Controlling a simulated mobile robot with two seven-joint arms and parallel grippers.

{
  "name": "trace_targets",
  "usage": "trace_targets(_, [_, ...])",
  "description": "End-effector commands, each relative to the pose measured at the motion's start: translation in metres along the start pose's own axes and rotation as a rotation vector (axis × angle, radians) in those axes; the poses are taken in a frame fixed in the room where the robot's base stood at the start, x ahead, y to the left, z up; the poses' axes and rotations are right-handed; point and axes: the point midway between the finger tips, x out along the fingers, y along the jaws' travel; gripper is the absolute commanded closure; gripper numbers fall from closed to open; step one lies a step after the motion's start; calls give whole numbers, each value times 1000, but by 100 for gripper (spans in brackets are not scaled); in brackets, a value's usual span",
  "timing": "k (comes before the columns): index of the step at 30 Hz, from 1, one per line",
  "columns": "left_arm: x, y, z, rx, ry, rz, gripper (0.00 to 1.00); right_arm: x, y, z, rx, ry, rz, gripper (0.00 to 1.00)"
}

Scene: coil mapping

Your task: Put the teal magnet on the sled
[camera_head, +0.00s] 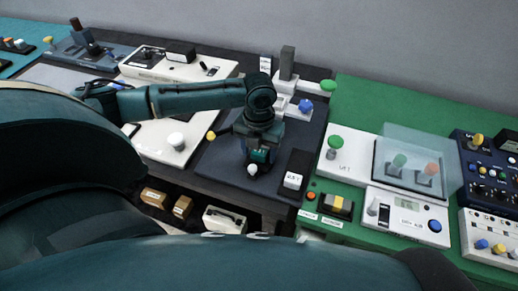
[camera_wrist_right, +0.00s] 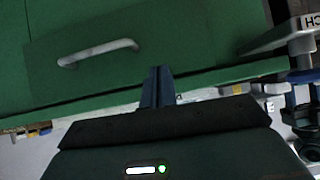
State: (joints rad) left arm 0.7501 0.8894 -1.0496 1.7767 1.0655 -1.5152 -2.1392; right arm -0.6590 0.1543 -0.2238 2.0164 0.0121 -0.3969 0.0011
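My left gripper (camera_head: 256,165) points down over the dark mat (camera_head: 222,165). A small pale round knob (camera_head: 252,169) shows at its tips; I cannot tell whether the fingers are closed on it. I cannot pick out the teal magnet or the sled with certainty. A white stepped base with a grey upright block (camera_head: 287,62) stands behind the left arm, with a blue knob (camera_head: 305,105) and a green knob (camera_head: 328,86) near it. In the right wrist view my right gripper (camera_wrist_right: 158,72) has its fingers together, with nothing seen between them.
A clear cover (camera_head: 415,150) encloses green and orange knobs on the green mat (camera_head: 365,105). White consoles stand left and right. A green panel with a handle (camera_wrist_right: 97,52) faces the right gripper.

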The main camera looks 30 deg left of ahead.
Motion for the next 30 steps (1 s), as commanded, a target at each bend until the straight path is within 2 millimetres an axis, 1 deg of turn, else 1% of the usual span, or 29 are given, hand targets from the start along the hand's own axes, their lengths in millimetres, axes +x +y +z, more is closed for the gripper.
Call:
trace_targets(7, [-1, 0, 0, 0, -1, 0, 42, 1, 0, -2, -1, 4, 1, 100])
trace_targets(11, [-11, 0, 1, -1, -4, -2, 42, 1, 0, -1, 0, 3, 1, 100])
trace_targets(14, [-28, 0, 1, 0, -5, -2, 42, 1, 0, -1, 3, 3, 1, 100])
trace_targets(21, [-81, 0, 1, 0, -6, -3, 42, 1, -2, 3, 11, -1, 0, 100])
trace_targets(24, [-99, 0, 1, 0, -4, -2, 42, 0, -3, 4, 13, -4, -1, 100])
trace_targets(27, [-112, 0, 1, 0, -2, -1, 42, 0, -4, 4, 13, -4, -2, 100])
trace_targets(30, [-120, 0, 1, -1, -1, -1, 42, -1, -4, 4, 13, -3, -2, 100])
